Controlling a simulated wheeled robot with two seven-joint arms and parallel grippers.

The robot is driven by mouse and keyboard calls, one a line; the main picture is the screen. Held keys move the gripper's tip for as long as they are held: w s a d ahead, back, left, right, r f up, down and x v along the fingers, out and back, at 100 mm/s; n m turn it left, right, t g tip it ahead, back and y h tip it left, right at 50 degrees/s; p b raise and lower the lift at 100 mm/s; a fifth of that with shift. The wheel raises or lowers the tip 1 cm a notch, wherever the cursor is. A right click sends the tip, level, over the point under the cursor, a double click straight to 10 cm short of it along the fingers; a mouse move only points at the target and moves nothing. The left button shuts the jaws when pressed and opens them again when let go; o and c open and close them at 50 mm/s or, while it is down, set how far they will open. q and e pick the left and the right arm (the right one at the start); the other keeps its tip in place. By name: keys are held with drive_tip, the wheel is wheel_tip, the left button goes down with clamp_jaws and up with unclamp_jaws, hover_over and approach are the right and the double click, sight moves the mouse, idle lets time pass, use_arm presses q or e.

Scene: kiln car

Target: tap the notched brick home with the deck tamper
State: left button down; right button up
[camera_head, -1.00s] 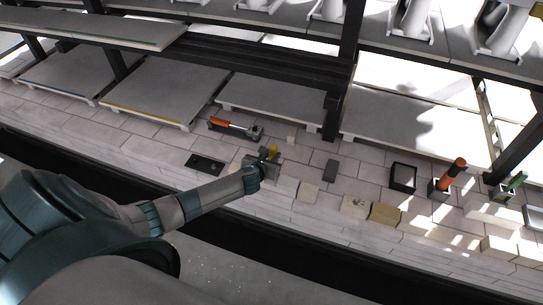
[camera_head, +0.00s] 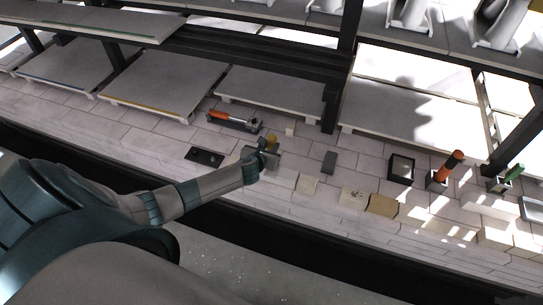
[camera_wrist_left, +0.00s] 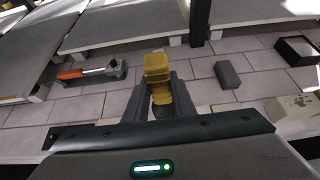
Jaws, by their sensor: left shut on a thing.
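My left gripper (camera_head: 268,148) is shut on a yellow-ochre piece (camera_wrist_left: 158,78), which stands up between its fingers in the left wrist view. The piece's lower end is hidden, so I cannot tell whether it touches the deck. An orange-handled tool (camera_head: 232,119) with a metal head lies on a dark rest beyond the gripper. Another orange handle (camera_head: 453,164) stands upright in a small holder at right. I cannot tell which is the tamper. Pale bricks (camera_head: 307,184), a marked brick (camera_head: 351,197) and a tan brick (camera_head: 382,205) sit right of the gripper; no notch is clear.
A dark plate with holes (camera_head: 204,157) lies left of the gripper. A dark grey block (camera_head: 330,161), a black-rimmed tray (camera_head: 402,169) and a green-handled thing (camera_head: 514,172) are to the right. A dark post (camera_head: 343,75) and low shelves (camera_head: 165,88) stand behind.

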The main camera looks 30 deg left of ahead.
sight(271, 138)
use_arm(q)
drive_tip(key=shift+r+p, duration=2.15)
drive_tip(key=shift+r, duration=0.9)
drive_tip(key=shift+f, duration=0.15)
drive_tip(key=shift+w+f+b, duration=0.1)
drive_tip(key=shift+f+b, duration=2.25)
drive_tip(key=shift+f, duration=0.6)
